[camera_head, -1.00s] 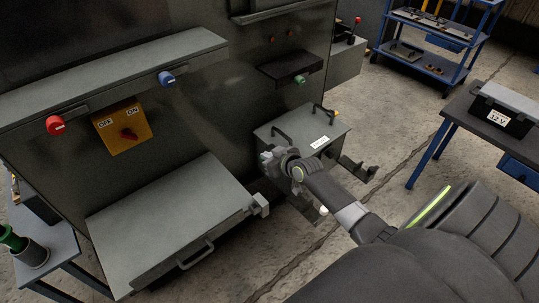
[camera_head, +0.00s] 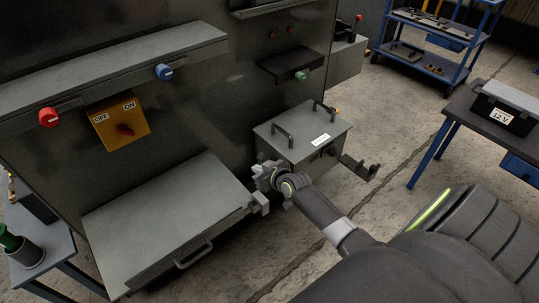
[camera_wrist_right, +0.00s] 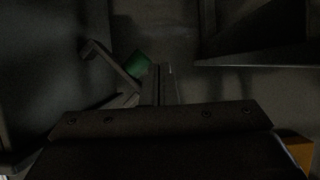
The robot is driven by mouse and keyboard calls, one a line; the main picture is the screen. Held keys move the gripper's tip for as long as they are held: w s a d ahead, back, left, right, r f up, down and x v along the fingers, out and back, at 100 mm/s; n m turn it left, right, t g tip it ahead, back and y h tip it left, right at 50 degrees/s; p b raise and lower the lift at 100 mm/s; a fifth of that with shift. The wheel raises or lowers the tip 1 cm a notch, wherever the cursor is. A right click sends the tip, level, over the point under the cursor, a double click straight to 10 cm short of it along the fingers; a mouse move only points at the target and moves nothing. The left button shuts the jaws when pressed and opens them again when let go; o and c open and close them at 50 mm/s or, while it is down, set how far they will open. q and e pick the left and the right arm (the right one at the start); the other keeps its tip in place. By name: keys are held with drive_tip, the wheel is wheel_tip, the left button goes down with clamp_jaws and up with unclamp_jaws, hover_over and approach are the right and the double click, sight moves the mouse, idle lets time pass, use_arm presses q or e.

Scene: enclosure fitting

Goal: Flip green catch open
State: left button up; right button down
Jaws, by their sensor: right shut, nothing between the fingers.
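A green knob (camera_head: 301,76) sits on the front of a small dark ledge on the cabinet wall, in the head view. A green cylinder (camera_wrist_right: 137,65) shows in the right wrist view, left of the fingers and beside a dark bar-shaped bracket. I cannot tell whether it is the same part. My right gripper (camera_head: 265,174) is shut and empty, low in front of the cabinet, between the grey lid and the handled box. In the wrist view its fingers (camera_wrist_right: 164,85) appear apart from the green cylinder. My left gripper is not in view.
A grey box (camera_head: 310,132) with two handles stands right of my gripper. A wide grey lid (camera_head: 165,215) with a front handle is at left. Red (camera_head: 48,117) and blue (camera_head: 163,71) knobs and a yellow switch plate (camera_head: 105,126) are above it.

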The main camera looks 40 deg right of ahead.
use_arm(q)
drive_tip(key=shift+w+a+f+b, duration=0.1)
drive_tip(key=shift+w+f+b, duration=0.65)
drive_tip(key=shift+b, duration=0.3)
use_arm(e)
drive_tip(key=shift+n+h, duration=0.3)
drive_tip(key=shift+n, duration=0.1)
drive_tip(key=f, duration=0.4)
drive_tip(key=shift+a+f, duration=0.2)
drive_tip(key=shift+f, duration=0.05)
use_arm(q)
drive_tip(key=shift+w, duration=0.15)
use_arm(e)
drive_tip(key=shift+d, duration=0.1)
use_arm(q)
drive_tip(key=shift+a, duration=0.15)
use_arm(e)
drive_tip(key=shift+w+d+r, duration=0.1)
drive_tip(key=shift+d+r, duration=0.4)
